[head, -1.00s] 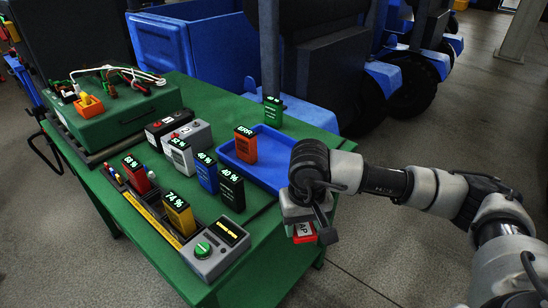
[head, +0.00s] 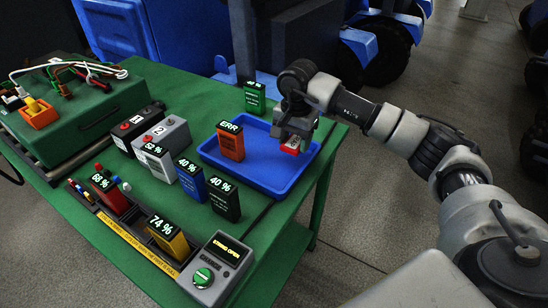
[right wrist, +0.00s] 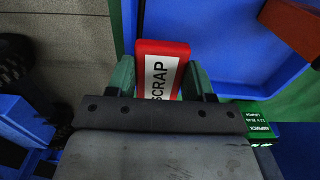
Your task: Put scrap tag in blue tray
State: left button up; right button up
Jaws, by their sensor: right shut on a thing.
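The scrap tag (head: 291,145) is red and white; in the right wrist view the tag (right wrist: 160,66) reads SCRAP. My right gripper (head: 293,138) is shut on it and holds it over the right part of the blue tray (head: 272,187). In the right wrist view the gripper (right wrist: 162,82) has a finger on each side of the tag, and the tray floor (right wrist: 215,45) shows beside it. The tag's height above the tray is hard to judge. An orange ERR battery (head: 230,142) stands in the tray's left part. My left gripper is not in view.
A green battery (head: 255,98) stands behind the tray. Blue (head: 191,182) and black (head: 224,200) batteries stand in front of it. A rack with red (head: 111,196) and yellow (head: 167,238) batteries runs along the table's front. The tray's middle is clear.

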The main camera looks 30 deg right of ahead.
send_over(276, 169)
notch_tip(276, 169, down, 3)
jog(key=shift+r, duration=0.1)
jog(key=shift+f+p, duration=0.4)
jog(key=shift+f, duration=1.55)
jog(key=shift+f, duration=0.2)
jog(key=o, duration=0.9)
jog(key=shift+r, duration=0.15)
notch_tip(276, 169, up, 12)
jog(key=shift+r+b, duration=0.1)
jog(key=shift+b, duration=0.35)
